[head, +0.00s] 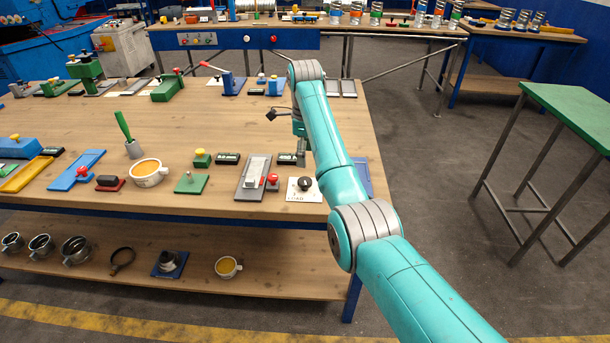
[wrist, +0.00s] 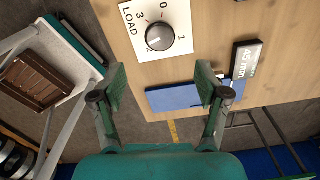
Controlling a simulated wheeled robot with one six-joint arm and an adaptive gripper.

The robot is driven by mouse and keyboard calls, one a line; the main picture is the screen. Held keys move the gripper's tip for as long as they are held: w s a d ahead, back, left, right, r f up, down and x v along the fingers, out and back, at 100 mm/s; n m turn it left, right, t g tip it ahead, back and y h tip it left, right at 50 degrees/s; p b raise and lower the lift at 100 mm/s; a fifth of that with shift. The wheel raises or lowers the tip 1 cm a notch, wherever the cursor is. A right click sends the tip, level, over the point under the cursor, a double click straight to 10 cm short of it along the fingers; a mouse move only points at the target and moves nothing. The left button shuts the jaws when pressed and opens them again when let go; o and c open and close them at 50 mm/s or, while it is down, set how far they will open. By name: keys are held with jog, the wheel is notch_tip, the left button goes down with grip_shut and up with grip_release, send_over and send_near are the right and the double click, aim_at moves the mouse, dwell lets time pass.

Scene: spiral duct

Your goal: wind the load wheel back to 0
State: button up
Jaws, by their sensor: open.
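The load wheel (wrist: 160,36) is a dark round knob with a grey face. It sits on a white plate marked LOAD, with 0, 1, 2 and 3 around it. In the head view the wheel (head: 305,184) is near the front right of the wooden bench. Its pointer is too small to read surely. My gripper (wrist: 161,84) is open and empty, its two green-padded fingers spread apart. In the wrist view the wheel lies beyond the fingertips, apart from them. In the head view my gripper (head: 301,152) hangs just behind the plate, partly hidden by my arm.
A dark display block reading 45 mm (wrist: 245,60) and a blue plate (wrist: 190,95) lie near the wheel. A grey slide with a red knob (head: 272,180) stands left of the wheel. A green-topped table (head: 575,108) stands right, across open floor.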

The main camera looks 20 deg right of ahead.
aim_at(305, 181)
notch_tip(305, 181, down, 10)
jog(key=shift+r, duration=0.15)
jog(key=shift+c, duration=0.2)
jog(key=c, duration=1.1)
